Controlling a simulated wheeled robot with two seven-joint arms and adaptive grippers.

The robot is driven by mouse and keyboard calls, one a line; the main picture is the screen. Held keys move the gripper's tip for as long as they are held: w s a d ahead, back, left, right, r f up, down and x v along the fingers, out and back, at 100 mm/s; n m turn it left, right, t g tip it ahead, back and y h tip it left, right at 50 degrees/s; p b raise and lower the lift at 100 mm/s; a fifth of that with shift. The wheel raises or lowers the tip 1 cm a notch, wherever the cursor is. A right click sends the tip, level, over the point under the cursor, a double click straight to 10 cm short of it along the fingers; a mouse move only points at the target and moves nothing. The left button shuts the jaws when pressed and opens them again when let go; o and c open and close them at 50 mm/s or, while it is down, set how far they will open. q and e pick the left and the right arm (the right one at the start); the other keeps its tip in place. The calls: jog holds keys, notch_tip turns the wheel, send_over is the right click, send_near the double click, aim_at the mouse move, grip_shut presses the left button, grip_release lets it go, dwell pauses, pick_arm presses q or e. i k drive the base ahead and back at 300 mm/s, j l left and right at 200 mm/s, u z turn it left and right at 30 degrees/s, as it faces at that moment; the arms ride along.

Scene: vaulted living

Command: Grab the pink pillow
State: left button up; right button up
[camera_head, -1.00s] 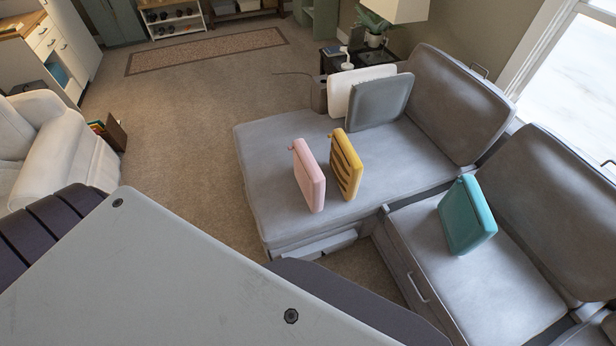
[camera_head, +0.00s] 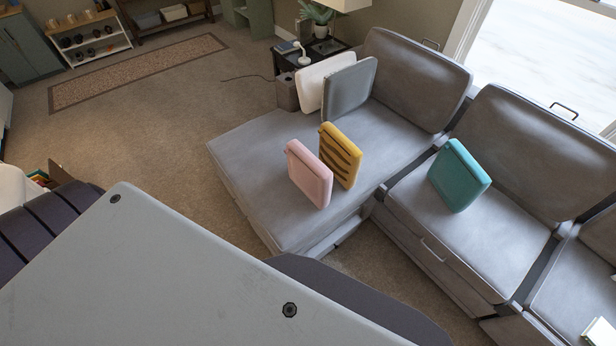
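The pink pillow (camera_head: 309,174) stands upright on the chaise part of the grey sofa (camera_head: 245,153), near its front edge. A yellow pillow with dark stripes (camera_head: 341,155) stands just behind it to the right, close to it or touching; I cannot tell which. Neither of my grippers shows in the head view.
A teal pillow (camera_head: 459,175) is on the sofa's right seat; white (camera_head: 316,84) and grey (camera_head: 350,90) pillows stand at the chaise's far end. A side table (camera_head: 292,59) with a lamp is behind. Open carpet (camera_head: 150,130) lies left of the sofa; a rug (camera_head: 140,70) is farther off.

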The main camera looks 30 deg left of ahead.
aim_at(313, 177)
jog(key=k+j+z, duration=0.2)
jog(key=j, duration=0.25)
jog(key=j+z, duration=0.25)
jog(key=j, duration=0.15)
jog(key=k+j+z, duration=0.35)
jog(key=j, duration=0.25)
jog(key=j+z, duration=0.15)
jog(key=j, duration=0.3)
jog(key=k+j+z, duration=0.2)
jog(key=j, duration=0.15)
jog(key=k+j+z, duration=0.2)
jog(key=j, duration=0.3)
jog(key=j+z, duration=0.2)
jog(key=j, duration=0.3)
jog(key=k+j+z, duration=0.25)
jog(key=j, duration=0.25)
jog(key=k+j+z, duration=0.2)
jog(key=j, duration=0.25)
jog(key=k+j+z, duration=0.2)
jog(key=j, duration=0.2)
jog(key=k+j+z, duration=0.2)
jog(key=j, duration=0.2)
